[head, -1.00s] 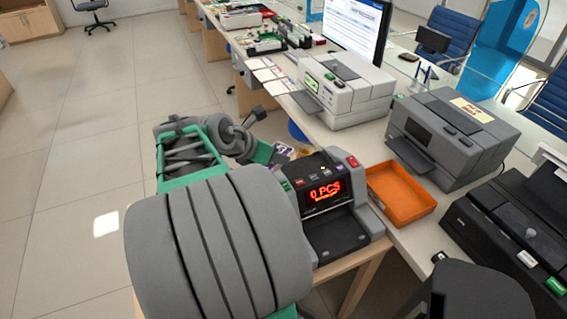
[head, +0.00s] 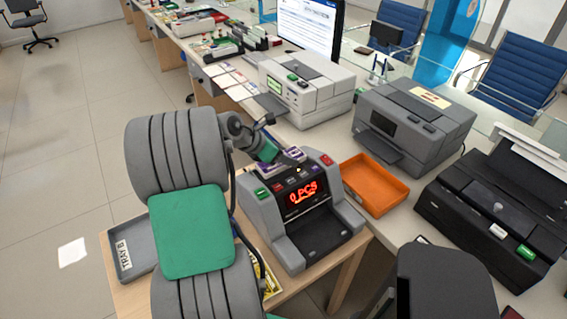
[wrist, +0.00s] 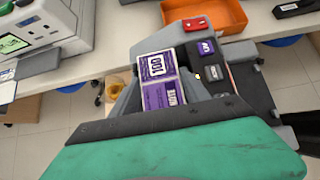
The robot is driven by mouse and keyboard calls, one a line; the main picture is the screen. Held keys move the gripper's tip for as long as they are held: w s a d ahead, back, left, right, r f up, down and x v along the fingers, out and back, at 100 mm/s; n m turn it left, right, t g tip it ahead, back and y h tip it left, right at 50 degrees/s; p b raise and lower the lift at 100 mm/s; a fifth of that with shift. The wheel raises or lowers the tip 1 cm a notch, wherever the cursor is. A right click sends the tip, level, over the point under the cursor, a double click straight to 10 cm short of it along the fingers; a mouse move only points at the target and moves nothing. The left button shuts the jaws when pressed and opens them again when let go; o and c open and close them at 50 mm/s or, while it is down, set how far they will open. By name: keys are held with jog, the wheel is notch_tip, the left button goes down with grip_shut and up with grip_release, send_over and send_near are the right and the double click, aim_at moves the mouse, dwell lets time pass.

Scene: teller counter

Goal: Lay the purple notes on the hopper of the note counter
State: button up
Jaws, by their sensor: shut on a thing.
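The purple notes (head: 266,170) are a small purple and white bundle at the back top of the note counter (head: 272,232). They show more clearly in the wrist view (wrist: 156,67). My gripper (head: 292,160) is shut on them and holds them over or at the hopper. I cannot tell whether the notes touch the hopper, which is mostly hidden by the notes and gripper. The counter's red display reads "0 PCS". In the wrist view its grey body and buttons (wrist: 212,73) lie right of the notes.
An orange tray (head: 401,197) stands right of the counter. A grey printer (head: 437,105) and a white machine (head: 333,100) stand behind on the desk. A grey tray labelled "TRAY B" (head: 112,258) is at the lower left, partly behind my arm. A black printer (head: 455,222) is at right.

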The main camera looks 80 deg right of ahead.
jog(key=shift+w+d+f, duration=0.2)
jog(key=shift+d+f, duration=0.25)
jog(key=shift+f, duration=0.15)
jog(key=shift+w+d+f, duration=0.1)
jog(key=shift+d+f, duration=0.05)
jog(key=shift+f, duration=1.5)
jog(key=shift+f, duration=0.1)
jog(key=o, duration=1.6)
